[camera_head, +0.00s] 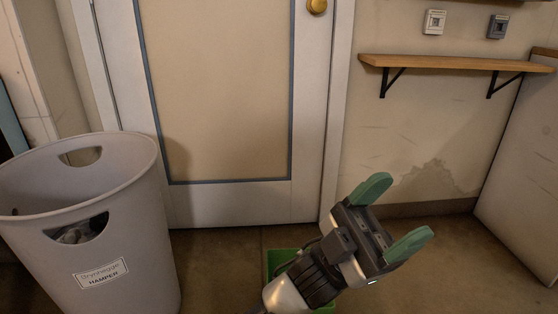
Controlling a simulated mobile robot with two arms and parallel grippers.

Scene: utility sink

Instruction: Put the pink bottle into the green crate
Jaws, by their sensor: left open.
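My left gripper (392,216) is in the lower right of the head view, with its two green fingers spread wide and nothing between them. A green crate (279,258) is on the floor at the bottom middle. My left gripper and wrist cover most of it, so only parts of its edge and inside show. The pink bottle is not in view. My right gripper is not in view.
A tall grey hamper (130,235) with cut-out handles and a label stands at the left. A closed door (230,205) is behind. A wooden shelf (450,63) is on the wall at upper right. A white cabinet-like block (525,190) stands at the right edge.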

